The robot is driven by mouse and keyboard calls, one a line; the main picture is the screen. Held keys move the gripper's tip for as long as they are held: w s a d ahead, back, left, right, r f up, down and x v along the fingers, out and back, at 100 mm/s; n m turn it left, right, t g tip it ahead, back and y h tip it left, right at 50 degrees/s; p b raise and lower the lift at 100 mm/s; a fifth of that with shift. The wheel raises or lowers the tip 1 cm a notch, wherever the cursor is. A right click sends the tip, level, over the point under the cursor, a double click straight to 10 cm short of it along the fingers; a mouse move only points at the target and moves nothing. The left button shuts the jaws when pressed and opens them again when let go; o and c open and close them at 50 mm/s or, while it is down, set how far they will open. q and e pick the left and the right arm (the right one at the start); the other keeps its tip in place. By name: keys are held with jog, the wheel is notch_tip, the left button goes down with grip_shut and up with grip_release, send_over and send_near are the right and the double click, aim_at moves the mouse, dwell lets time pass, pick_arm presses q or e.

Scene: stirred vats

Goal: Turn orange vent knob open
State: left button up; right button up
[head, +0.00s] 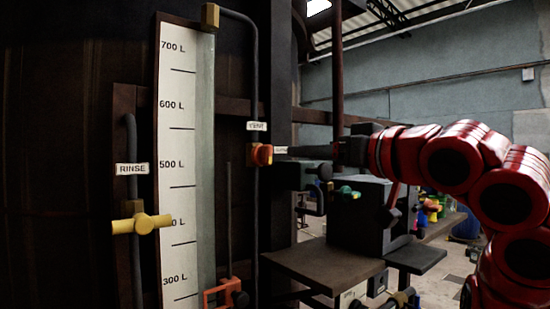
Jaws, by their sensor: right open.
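The orange vent knob (262,155) sits on a dark vertical pipe, just below a white vent label (257,126). The fingertips are close to the knob's right side, near a small white label. It is open, and I see nothing between its fingers. Whether the fingertips touch the knob is hard to tell. My left gripper is out of view.
A tall white level scale (178,130) stands left of the knob. A yellow rinse valve handle (142,224) is further left. An orange bracket (217,296) sits low. A brown table (318,262) and a dark machine (362,212) stand below my right arm.

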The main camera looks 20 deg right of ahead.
aim_at(271, 153)
jog(key=p+x, duration=0.2)
jog(key=x, duration=0.6)
jog(key=shift+w+a+r, duration=0.1)
jog(key=shift+w+r, duration=0.05)
jog(key=shift+w, duration=0.05)
jog(key=shift+w+a, duration=0.2)
jog(key=shift+w, duration=0.5)
jog(key=shift+f, duration=0.25)
